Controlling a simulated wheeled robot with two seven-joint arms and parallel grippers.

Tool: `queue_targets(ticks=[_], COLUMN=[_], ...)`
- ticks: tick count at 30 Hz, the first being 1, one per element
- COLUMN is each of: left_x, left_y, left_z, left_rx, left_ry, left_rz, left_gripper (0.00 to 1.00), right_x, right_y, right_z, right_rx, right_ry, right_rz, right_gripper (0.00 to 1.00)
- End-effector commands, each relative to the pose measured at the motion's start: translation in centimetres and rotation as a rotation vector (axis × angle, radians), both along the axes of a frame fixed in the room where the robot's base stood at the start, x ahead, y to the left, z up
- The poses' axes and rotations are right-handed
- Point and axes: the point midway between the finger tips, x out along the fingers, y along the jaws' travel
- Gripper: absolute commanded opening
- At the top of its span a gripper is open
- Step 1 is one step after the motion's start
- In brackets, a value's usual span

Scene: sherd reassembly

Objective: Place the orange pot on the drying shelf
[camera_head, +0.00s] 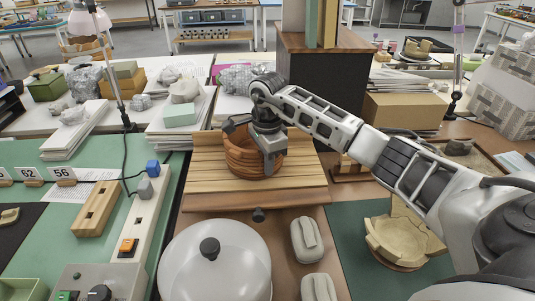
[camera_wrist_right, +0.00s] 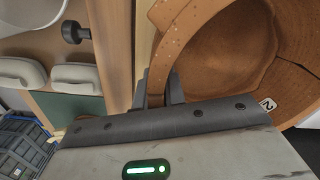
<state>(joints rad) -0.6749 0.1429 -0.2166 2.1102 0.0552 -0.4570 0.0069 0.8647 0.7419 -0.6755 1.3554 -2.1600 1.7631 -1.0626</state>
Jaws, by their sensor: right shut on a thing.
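The orange pot (camera_head: 245,160), a ribbed round vessel with an open top, is at the slatted wooden drying shelf (camera_head: 305,180) in the middle of the head view. It looks upright over the slats; I cannot tell whether its base touches them. My right gripper (camera_head: 270,162) reaches down at the pot's right side and is shut on its wall. In the right wrist view the gripper's fingers (camera_wrist_right: 158,90) straddle the pot's rim, and the pot's hollow inside (camera_wrist_right: 220,50) shows with a small number tag. My left gripper is not in view.
A white dome lid (camera_head: 215,265) with a black knob stands in front of the shelf. Grey rounded blocks (camera_head: 306,238) lie to its right. A pale, partly assembled vessel (camera_head: 395,240) sits on the green mat. A dark cabinet (camera_head: 325,80) stands behind the shelf.

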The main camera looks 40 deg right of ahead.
Motion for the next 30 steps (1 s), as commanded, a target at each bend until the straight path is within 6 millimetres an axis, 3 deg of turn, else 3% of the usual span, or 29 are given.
queue_targets(ticks=[7,8,10,21,30], left_x=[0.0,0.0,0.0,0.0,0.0], left_y=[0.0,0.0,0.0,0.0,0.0], left_z=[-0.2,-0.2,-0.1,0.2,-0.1], left_rx=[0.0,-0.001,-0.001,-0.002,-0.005], left_ry=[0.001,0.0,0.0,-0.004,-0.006], left_rz=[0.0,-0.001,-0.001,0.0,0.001], left_gripper=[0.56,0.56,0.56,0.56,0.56], right_x=[0.2,0.0,0.0,0.0,0.0], right_y=[0.0,0.0,0.0,0.0,-0.1], right_z=[0.2,-0.1,-0.1,0.6,6.3], right_rx=[0.001,0.0,0.0,0.0,-0.001], right_ry=[-0.01,-0.001,-0.001,-0.002,-0.007], right_rz=[0.0,0.0,0.0,0.0,0.001], right_gripper=[0.0,0.17,0.34,0.34,0.34])
